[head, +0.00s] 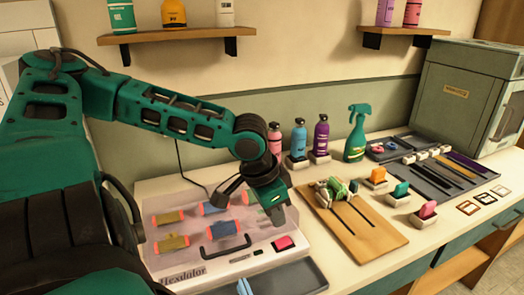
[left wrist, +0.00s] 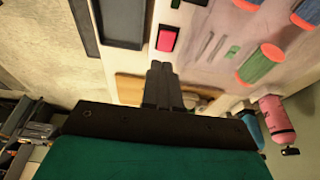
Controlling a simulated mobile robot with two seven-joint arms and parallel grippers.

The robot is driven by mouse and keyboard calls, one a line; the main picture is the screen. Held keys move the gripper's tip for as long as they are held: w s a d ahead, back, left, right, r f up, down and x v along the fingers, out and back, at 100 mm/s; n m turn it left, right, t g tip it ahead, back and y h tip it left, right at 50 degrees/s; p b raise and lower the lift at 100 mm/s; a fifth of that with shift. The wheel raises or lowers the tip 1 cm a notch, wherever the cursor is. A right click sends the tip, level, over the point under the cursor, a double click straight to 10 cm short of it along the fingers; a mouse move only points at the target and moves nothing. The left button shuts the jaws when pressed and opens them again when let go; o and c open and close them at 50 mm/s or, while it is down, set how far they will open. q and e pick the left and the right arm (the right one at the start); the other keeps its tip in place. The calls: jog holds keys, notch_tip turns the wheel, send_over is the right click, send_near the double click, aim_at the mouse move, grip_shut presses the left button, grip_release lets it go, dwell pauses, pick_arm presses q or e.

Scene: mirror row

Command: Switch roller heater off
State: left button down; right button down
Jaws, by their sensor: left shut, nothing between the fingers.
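The roller heater (head: 225,262) is a pale case on the counter with several blue, olive and green rollers with orange ends under a clear lid with a dark handle (head: 226,246). Its pinkish-red switch (head: 284,243) sits at the front right corner of the case and also shows in the left wrist view (left wrist: 167,39). Which way the switch is tipped is too small to tell. My left gripper (head: 279,218) is shut and empty, pointing down just above and behind the switch, apart from it. Its closed fingers also show in the left wrist view (left wrist: 161,68).
A dark tray (head: 290,278) lies in front of the heater. A wooden board (head: 385,240) with a green item on it is to the right. Bottles, a green spray bottle (head: 357,135) and small coloured blocks stand behind and beside it. A grey cabinet (head: 450,95) stands at the back right.

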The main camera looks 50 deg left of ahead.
pick_arm(q)
jog(key=s+v, duration=0.1)
jog(key=v, duration=0.5)
jog(key=shift+s+a, duration=0.2)
dwell(0.7)
